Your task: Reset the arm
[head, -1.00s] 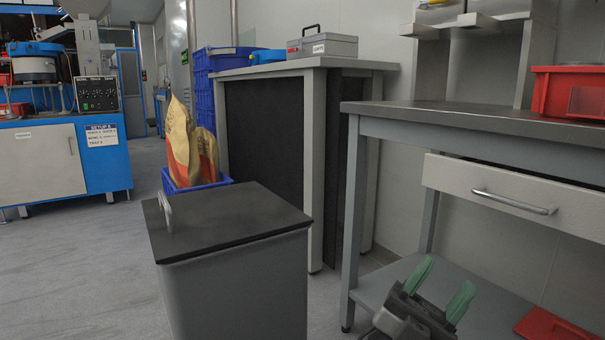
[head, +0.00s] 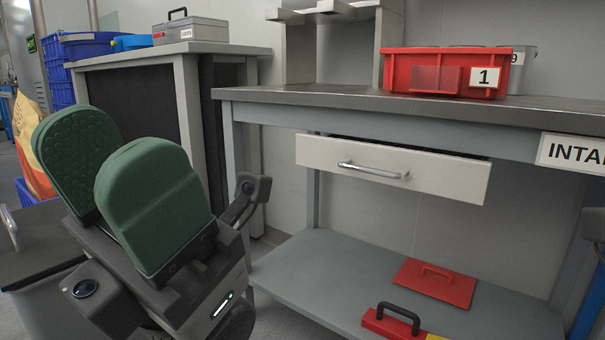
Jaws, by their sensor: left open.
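My left gripper (head: 112,178) is large and close in the lower left of the head view, raised with its two green padded fingers pointing up. The fingers are apart and nothing shows between them. It is in front of the grey cabinet with the dark top (head: 40,240), which it partly hides.
A workbench (head: 360,106) carries a red bin (head: 440,70) labelled 1. Its drawer (head: 450,178) stands slightly open. The lower shelf (head: 330,275) holds a red lid (head: 435,282) and a red case (head: 395,325). A toolbox (head: 190,31) sits on the bench behind.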

